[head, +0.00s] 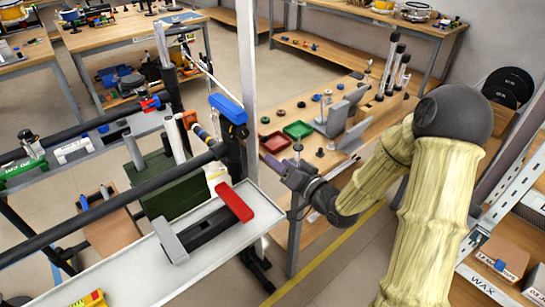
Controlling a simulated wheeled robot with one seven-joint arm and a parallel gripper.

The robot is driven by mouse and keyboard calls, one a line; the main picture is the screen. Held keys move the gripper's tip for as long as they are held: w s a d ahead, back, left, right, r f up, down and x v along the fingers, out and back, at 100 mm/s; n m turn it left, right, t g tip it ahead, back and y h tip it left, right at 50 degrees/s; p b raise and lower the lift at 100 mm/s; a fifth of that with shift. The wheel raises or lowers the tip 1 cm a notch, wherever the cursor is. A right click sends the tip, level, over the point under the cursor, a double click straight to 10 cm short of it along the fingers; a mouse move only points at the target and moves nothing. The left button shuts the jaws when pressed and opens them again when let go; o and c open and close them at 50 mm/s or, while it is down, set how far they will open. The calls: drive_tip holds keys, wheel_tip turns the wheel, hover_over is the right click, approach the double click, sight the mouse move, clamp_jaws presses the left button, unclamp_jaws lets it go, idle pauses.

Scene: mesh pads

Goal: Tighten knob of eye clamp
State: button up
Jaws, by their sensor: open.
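My gripper (285,167) is near the middle of the head view, dark grey, at the end of my beige-sleeved arm. It points left and its jaws look empty, though its fingertips are small here. Left of it stands a dark clamp head with a blue block (228,108) on top, at the end of a long black bar (130,200). A gap shows between my gripper and this clamp. I cannot tell for sure which part is the eye clamp, and its knob is not clearly visible.
A white tray (222,258) holds a black vise-like tool with a red end (234,202) below the clamp. A wooden bench behind my gripper carries a red tray (273,142), a green tray (298,130) and grey bins (335,118). A white post (247,60) rises close by.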

drive_tip(key=s+d+f+n+g+h, duration=0.1)
drive_tip(key=s+d+f+g+h, duration=0.5)
drive_tip(key=h, duration=0.3)
drive_tip(key=s+d+r+g+h, duration=0.1)
drive_tip(key=s+d+g, duration=0.1)
drive_tip(key=s, duration=0.5)
drive_tip(key=s+d+g+h, duration=0.1)
drive_tip(key=s+d+g, duration=0.2)
drive_tip(key=s, duration=0.3)
drive_tip(key=shift+s+r, duration=0.35)
drive_tip(key=shift+r, duration=0.05)
drive_tip(key=shift+c, duration=0.2)
